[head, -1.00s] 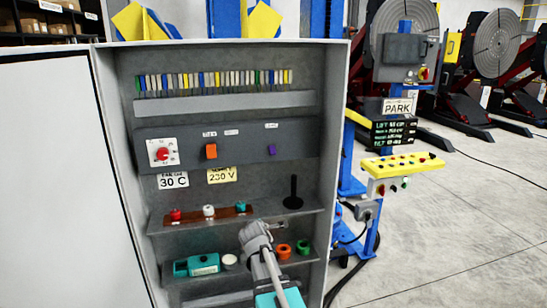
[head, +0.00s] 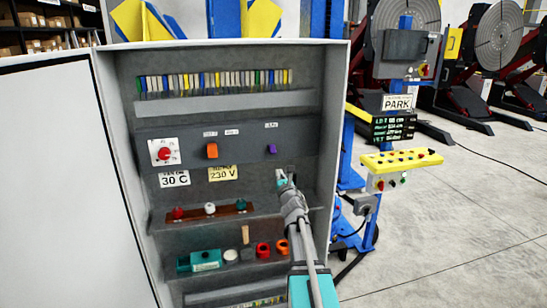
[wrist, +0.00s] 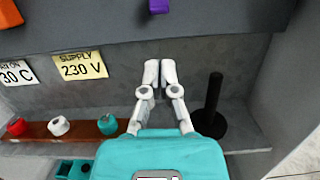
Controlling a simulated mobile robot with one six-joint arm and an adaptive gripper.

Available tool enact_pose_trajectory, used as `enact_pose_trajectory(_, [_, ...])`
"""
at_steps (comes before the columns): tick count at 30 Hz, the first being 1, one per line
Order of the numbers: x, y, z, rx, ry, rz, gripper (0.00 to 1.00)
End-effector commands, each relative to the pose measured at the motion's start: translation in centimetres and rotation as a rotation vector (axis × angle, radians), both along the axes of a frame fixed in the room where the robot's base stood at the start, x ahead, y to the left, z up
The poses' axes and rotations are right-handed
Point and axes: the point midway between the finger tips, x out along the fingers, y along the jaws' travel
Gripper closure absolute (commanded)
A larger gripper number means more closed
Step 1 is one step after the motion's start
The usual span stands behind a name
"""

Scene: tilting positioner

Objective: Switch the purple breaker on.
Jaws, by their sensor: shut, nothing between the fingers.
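The purple breaker (head: 271,149) is a small switch on the dark grey strip inside the open cabinet, to the right of an orange breaker. In the wrist view, only the lower part of the purple breaker (wrist: 159,6) shows at the top edge. My gripper (head: 281,175) is just below and slightly right of it in the head view. In the wrist view, the fingertips of my gripper (wrist: 160,66) are together and empty, below the breaker and apart from it in the picture. The breaker's on or off position is too small to tell.
The orange breaker (head: 211,151) and a red rotary knob (head: 164,153) share the strip. A black upright post (wrist: 213,100) stands on the shelf right of my fingers. Red, white and teal pieces (head: 210,209) sit on a brown rack. The cabinet's side wall (head: 331,150) bounds the right.

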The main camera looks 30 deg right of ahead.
Motion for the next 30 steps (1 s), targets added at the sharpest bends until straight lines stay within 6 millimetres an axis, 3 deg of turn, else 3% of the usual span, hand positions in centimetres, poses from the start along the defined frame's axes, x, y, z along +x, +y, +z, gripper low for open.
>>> enact_pose_trajectory(19, [0.4,-0.4,0.4,-0.04,0.001,0.005,1.0])
enact_pose_trajectory(30, [4.1,-1.6,1.2,-0.04,0.001,0.005,1.0])
